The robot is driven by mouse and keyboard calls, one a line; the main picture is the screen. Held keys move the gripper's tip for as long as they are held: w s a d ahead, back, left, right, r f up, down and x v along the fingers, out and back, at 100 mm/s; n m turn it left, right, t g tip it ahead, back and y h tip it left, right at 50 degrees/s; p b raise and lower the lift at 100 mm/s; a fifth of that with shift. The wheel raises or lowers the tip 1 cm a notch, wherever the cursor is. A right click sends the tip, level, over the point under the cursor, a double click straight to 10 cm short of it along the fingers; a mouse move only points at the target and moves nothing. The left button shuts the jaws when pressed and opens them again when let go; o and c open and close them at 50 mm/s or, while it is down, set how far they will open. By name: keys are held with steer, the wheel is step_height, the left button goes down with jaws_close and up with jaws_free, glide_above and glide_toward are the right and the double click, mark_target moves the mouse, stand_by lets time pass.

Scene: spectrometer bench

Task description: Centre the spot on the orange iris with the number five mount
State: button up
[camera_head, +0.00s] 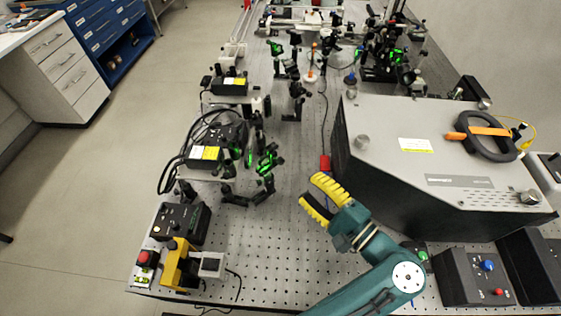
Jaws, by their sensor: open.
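My gripper (322,199) has yellow ribbed fingers and is open and empty above the perforated bench, left of the large grey box. Black mounts with green light on them stand at several places: one left of my gripper (266,162), one at the back (276,48) and a cluster at the back right (396,56). A small post with orange on it (313,47) stands at the back middle; I cannot tell whether it is the orange iris. No mount number is readable, so I cannot tell which is number five. My gripper is apart from all mounts.
The large grey box (400,152) with a black ring handle fills the right. Black boxes with yellow labels (207,154) and cables line the left. A yellow device (177,264) stands at the front left.

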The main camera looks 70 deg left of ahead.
mark_target(282, 162)
steer(key=x, duration=1)
steer(key=shift+s+a+b, duration=0.1)
steer(key=shift+a+b, duration=0.2)
steer(key=shift+b, duration=0.05)
jaws_close()
